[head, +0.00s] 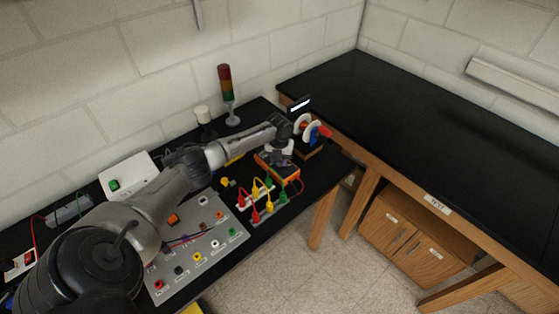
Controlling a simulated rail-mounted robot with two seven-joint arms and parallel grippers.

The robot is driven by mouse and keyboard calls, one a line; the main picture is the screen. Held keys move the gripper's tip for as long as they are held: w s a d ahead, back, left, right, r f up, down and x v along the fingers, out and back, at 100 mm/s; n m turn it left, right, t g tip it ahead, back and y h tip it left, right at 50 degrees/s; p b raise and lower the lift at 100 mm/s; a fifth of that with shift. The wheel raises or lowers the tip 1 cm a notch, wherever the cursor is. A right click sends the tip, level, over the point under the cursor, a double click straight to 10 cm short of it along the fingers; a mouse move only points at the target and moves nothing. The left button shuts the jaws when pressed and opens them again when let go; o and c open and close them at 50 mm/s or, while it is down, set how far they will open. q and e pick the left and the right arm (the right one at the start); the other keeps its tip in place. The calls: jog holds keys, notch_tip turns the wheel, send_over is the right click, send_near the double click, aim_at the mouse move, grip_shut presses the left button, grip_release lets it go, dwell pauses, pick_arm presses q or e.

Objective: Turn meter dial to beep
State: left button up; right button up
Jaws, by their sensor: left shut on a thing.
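The meter (283,172) is an orange-edged, dark-bodied box on the black bench, behind the board of coloured plugs. My left gripper (289,147) is over the meter's far end, pointing down. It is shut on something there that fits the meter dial. The gripper covers the dial and the upper part of the meter's face, so the dial's setting is hidden. A red lead runs off the meter's right side. My right gripper is not in view.
A board with red, yellow and green plugs (262,200) stands just in front of the meter. A grey panel with coloured jacks (205,255) lies nearer. A signal tower (227,92) and spools (307,130) stand behind. The right-hand bench (430,120) is clear.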

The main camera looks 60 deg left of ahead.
pick_arm(q)
jog(key=shift+m, duration=0.3)
jog(key=o, duration=0.9)
jog(key=shift+o, duration=0.2)
notch_tip(320, 180, up, 14)
dwell(0.3)
jog(key=shift+f, duration=0.1)
dwell(0.3)
